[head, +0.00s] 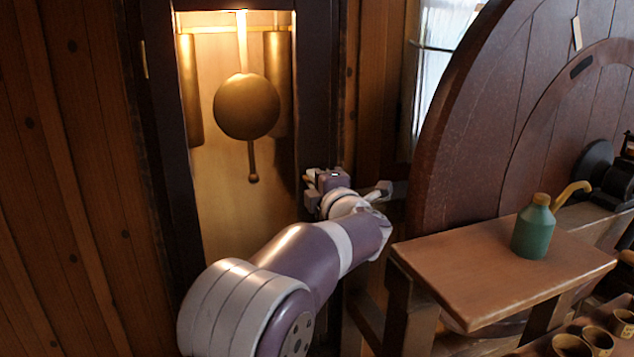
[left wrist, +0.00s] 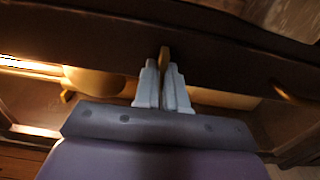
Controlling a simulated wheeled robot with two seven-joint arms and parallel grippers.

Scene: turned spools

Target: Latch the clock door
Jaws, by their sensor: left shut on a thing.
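The tall clock has a dark door frame (head: 318,80) around a lit opening. A round brass pendulum (head: 246,106) hangs inside it, between brass cylinders. My left gripper (head: 314,182) is at the right upright of this frame, below the pendulum's level. In the left wrist view the fingers of my left gripper (left wrist: 164,72) are close together on a small brown latch piece (left wrist: 164,57) that sticks up between their tips against the dark frame. The gripper hides most of the latch in the head view. My right gripper is in neither view.
A wooden bench (head: 490,268) with a green oil can (head: 535,228) stands right of my left arm. A large round wooden wheel (head: 500,110) rises behind it. Several small cups (head: 597,338) sit at the lower right. Plank wall (head: 60,180) lies left.

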